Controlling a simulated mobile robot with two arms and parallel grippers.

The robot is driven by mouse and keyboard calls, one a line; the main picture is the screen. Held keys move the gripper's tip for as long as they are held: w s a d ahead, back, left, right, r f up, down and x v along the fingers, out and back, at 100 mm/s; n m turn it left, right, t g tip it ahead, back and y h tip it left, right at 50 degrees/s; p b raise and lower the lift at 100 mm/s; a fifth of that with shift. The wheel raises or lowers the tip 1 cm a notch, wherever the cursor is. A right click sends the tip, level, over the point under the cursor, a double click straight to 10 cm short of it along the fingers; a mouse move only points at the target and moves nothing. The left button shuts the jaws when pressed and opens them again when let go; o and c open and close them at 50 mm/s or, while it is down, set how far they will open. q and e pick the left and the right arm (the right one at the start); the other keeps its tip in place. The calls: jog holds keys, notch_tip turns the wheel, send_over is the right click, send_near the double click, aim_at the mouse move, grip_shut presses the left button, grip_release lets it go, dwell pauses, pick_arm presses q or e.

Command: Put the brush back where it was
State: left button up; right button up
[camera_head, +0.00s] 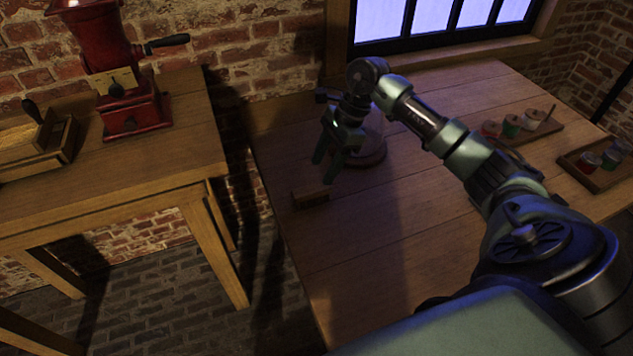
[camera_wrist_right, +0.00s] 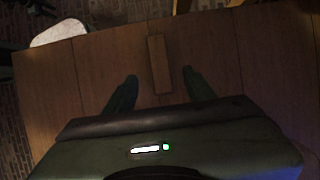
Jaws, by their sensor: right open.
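A small, long brown wooden piece (camera_head: 310,198) lies on the table near its left edge. It may be the brush, but I cannot make out bristles. It also shows in the right wrist view (camera_wrist_right: 159,62), lengthwise between and just beyond the fingertips. My right gripper (camera_head: 326,170) is open, pointing down behind the wooden piece and apart from it. A thin stick (camera_head: 549,113) rises by the jars at the right. My left gripper is not in view.
A clear glass vessel on a round base (camera_head: 372,157) stands close behind my right gripper. Two wooden trays with several small jars, one a tray (camera_head: 590,178) at the right, stand on the table. A red grinder (camera_head: 130,105) stands on the left table. The table's front middle is clear.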

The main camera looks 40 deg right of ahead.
jog(key=v, duration=0.3)
jog(key=shift+d+r, duration=0.1)
jog(key=shift+r, duration=0.2)
dwell(0.3)
